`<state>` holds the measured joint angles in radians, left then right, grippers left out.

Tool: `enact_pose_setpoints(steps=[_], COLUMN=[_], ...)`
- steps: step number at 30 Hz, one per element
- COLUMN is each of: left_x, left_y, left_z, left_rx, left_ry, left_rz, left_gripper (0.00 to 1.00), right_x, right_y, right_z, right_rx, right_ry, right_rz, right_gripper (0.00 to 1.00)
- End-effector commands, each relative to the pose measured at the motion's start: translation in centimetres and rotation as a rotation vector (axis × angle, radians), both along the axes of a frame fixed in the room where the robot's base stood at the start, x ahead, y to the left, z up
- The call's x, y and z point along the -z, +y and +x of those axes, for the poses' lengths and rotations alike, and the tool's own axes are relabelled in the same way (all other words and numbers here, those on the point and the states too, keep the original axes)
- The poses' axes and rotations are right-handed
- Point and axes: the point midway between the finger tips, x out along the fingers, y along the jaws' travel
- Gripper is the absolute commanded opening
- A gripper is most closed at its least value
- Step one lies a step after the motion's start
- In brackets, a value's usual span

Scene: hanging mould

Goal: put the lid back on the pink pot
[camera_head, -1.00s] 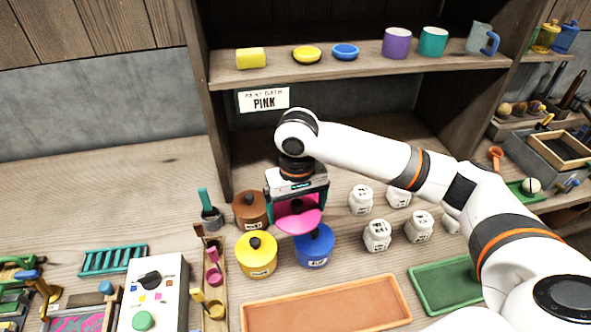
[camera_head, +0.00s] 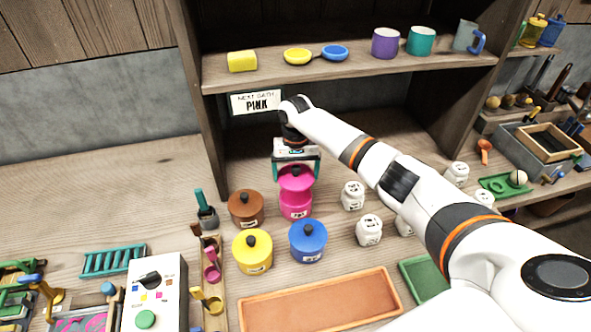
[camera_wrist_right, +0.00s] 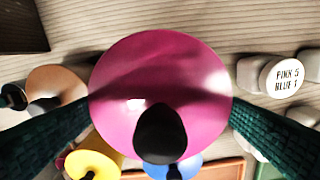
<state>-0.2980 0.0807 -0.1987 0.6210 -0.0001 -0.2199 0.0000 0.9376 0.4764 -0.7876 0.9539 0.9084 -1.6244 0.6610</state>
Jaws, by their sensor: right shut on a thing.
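The pink pot (camera_head: 296,207) stands on the bench between the brown pot and the blue pot. The pink lid (camera_head: 296,182) is directly above its mouth, roughly level; I cannot tell whether it touches the rim. My right gripper (camera_head: 296,172) is shut on the lid from above, with a teal finger on each side. In the right wrist view the lid (camera_wrist_right: 160,75) fills the middle, its black knob (camera_wrist_right: 160,134) towards the camera, and hides the pot beneath. My left gripper is not in view.
The brown pot (camera_head: 246,208), yellow pot (camera_head: 252,252) and blue pot (camera_head: 308,241) stand close by with lids on. Several white jars (camera_head: 369,230) are to the right. An orange tray (camera_head: 320,304) lies in front.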

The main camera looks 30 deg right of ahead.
Motion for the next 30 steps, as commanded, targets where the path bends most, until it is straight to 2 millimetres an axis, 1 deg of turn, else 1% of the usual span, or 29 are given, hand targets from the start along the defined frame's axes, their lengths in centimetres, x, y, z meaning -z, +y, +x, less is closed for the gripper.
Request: enact_pose_setpoints(steps=[8,18,20,25,30], left_x=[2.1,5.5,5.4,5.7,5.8], left_y=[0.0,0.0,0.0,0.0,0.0], left_z=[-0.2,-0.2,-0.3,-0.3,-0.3], left_rx=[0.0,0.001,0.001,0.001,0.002], left_ry=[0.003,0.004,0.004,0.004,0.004], left_rz=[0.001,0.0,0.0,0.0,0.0], left_gripper=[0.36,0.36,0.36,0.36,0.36], right_x=[1.7,4.5,4.7,5.9,6.3], right_y=[0.0,0.0,0.0,0.1,0.0], right_z=[0.0,0.0,-0.1,0.0,0.0], right_rx=[-0.001,-0.001,0.0,0.0,0.0], right_ry=[0.0,-0.001,0.001,0.001,0.001], right_rz=[0.0,-0.001,0.0,0.001,0.0], right_gripper=[0.72,0.72,0.72,0.72,0.72])
